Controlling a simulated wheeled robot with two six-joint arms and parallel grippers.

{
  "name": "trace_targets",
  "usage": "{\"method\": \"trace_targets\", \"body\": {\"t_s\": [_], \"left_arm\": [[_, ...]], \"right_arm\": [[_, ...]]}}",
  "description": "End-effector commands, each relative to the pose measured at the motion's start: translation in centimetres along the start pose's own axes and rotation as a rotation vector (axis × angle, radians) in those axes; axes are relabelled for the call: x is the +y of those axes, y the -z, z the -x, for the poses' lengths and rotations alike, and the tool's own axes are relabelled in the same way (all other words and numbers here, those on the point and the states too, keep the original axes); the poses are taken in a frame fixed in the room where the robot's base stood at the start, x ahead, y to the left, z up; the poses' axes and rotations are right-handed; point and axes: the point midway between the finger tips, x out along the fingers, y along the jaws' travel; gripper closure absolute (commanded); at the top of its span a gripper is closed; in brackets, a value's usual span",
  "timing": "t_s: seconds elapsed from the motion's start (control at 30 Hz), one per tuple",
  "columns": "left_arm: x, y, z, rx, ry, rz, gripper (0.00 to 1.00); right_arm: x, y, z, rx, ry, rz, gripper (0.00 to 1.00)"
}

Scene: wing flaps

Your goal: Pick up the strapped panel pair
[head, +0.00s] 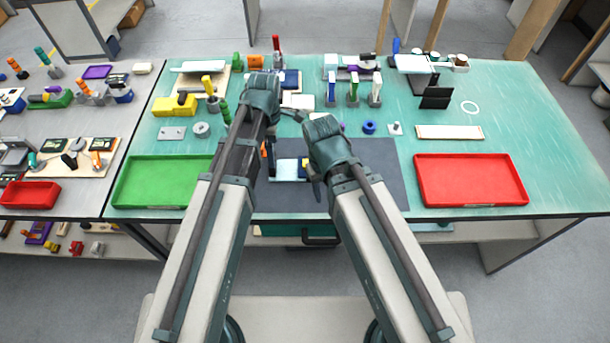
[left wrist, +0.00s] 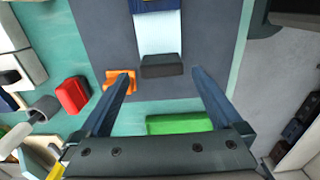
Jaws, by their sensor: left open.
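The panel pair (head: 287,170) lies on the dark grey mat (head: 385,170), partly hidden behind my arms in the head view. In the left wrist view the pale panel (left wrist: 159,35) runs up from a dark block (left wrist: 162,66), with a blue part (left wrist: 155,5) at the top edge. My left gripper (left wrist: 162,78) is open, its fingers spread on either side of the panel's near end, with nothing held. In the head view my left gripper (head: 269,160) is over the mat's left part. My right gripper (head: 317,187) is over the mat's middle; its jaws are largely hidden.
An orange piece (left wrist: 118,80) stands beside one left fingertip. A green tray (head: 163,182) lies left of the mat and a red tray (head: 470,180) right. Tools and blocks crowd the table's back. Bare teal table (head: 540,150) shows at the right.

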Motion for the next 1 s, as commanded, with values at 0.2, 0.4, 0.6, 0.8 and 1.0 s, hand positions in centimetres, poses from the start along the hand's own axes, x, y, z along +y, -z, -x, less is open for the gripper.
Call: {"method": "trace_targets", "body": {"t_s": [0.2,0.4,0.6,0.8,1.0], "left_arm": [[0.0,0.0,-2.1,0.0,0.0,0.0,0.0],[0.0,0.0,-2.2,0.0,0.0,0.0,0.0],[-0.1,-0.1,-4.0,0.0,0.0,-0.001,0.0],[-0.1,-0.2,-6.6,0.0,-0.001,0.0,0.0],[-0.1,-0.2,-7.2,0.001,-0.002,0.0,0.0]], "right_arm": [[-0.2,0.1,-2.1,0.0,0.0,-0.001,0.5],[-0.2,0.1,-2.2,0.0,0.0,-0.001,0.5],[-0.4,0.2,-4.0,0.0,0.0,-0.001,0.5],[-0.6,0.4,-6.6,0.0,0.0,-0.001,0.5],[-0.7,0.4,-7.2,0.0,0.0,-0.001,0.5]]}}
